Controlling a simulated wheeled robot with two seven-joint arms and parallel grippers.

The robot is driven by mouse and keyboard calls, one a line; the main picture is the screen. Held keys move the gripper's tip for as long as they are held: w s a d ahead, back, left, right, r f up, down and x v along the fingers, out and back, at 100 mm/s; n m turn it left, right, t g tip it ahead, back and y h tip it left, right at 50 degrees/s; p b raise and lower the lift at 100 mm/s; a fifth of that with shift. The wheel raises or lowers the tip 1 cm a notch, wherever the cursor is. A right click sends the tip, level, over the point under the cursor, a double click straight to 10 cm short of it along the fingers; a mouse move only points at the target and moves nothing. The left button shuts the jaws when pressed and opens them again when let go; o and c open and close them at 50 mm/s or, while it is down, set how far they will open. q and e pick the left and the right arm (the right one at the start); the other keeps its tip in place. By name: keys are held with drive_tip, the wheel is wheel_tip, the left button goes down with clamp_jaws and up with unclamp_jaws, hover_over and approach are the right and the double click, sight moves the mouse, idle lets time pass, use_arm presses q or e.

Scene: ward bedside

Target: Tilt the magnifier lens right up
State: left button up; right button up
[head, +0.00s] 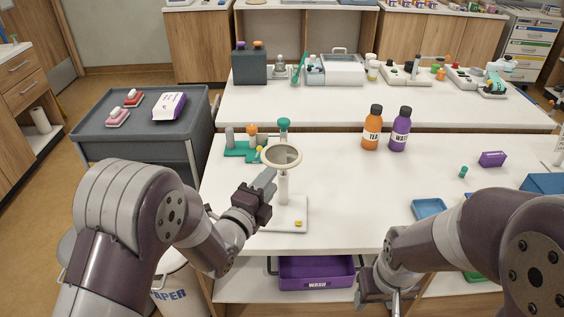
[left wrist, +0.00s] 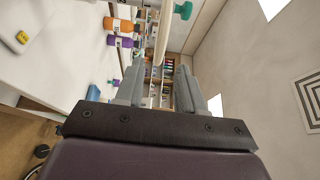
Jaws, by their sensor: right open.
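The magnifier's round lens (head: 282,156) has a pale rim and lies close to flat on a white post (head: 283,188). The post rises from a white base (head: 290,216) with a yellow button. A green knob (head: 284,123) shows just behind the lens. My left gripper (head: 270,178) is at the lens's near left edge, below the rim. In the left wrist view its fingers (left wrist: 159,72) are apart, and a pale strip, seemingly the rim edge-on, lies ahead of the gap; contact cannot be told. My right gripper (head: 393,298) is low at the table's front edge, open.
A green tray (head: 240,150) with small items stands behind the magnifier at left. Orange (head: 372,130) and purple (head: 400,132) bottles stand at the back. A blue tray (head: 429,207) lies right. The table between magnifier and blue tray is clear. A purple bin (head: 316,272) sits below.

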sight(284, 161)
use_arm(q)
drive_tip(key=p+x, duration=0.1)
drive_tip(key=x, duration=0.7)
drive_tip(key=shift+w, duration=0.15)
drive_tip(key=shift+p, duration=0.3)
clamp_jaws()
